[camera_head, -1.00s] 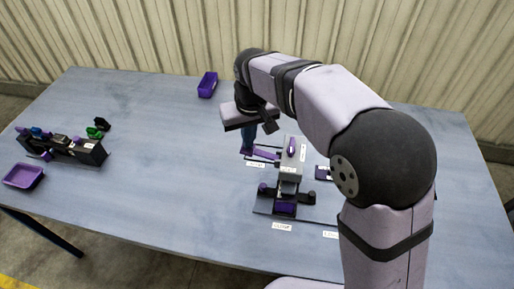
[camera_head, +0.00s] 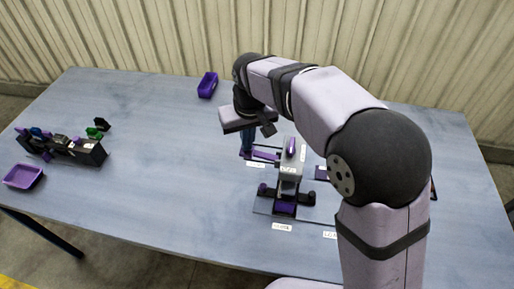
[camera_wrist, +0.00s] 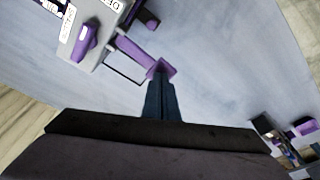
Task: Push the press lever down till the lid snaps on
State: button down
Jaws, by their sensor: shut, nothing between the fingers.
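A press with a grey body (camera_head: 290,168) stands on a dark base near the middle of the table. A purple bar (camera_head: 265,156), apparently its lever, reaches left from the body. In the wrist view the bar (camera_wrist: 136,52) ends in a wider purple pad (camera_wrist: 163,66). My gripper (camera_head: 246,151) is shut and empty, its blue fingers pointing down at this pad. In the wrist view the fingertips (camera_wrist: 159,76) overlap the pad; I cannot tell for certain whether they touch it. I cannot make out the lid.
A purple tray (camera_head: 207,85) lies at the back. A dark device with purple and green parts (camera_head: 62,147) and another purple tray (camera_head: 23,176) are at the far left. My arm covers part of the table's right side. The table between press and left device is clear.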

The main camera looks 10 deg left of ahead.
jog(key=shift+a+f+b, duration=0.2)
jog(key=shift+f+b, duration=0.1)
jog(key=shift+f, duration=0.9)
dwell(0.8)
jog(key=shift+r, duration=0.2)
dwell(0.4)
notch_tip(320, 180, up, 10)
jog(key=p, duration=0.8)
jog(key=shift+p, duration=0.4)
jog(key=shift+f, duration=0.1)
dwell(0.4)
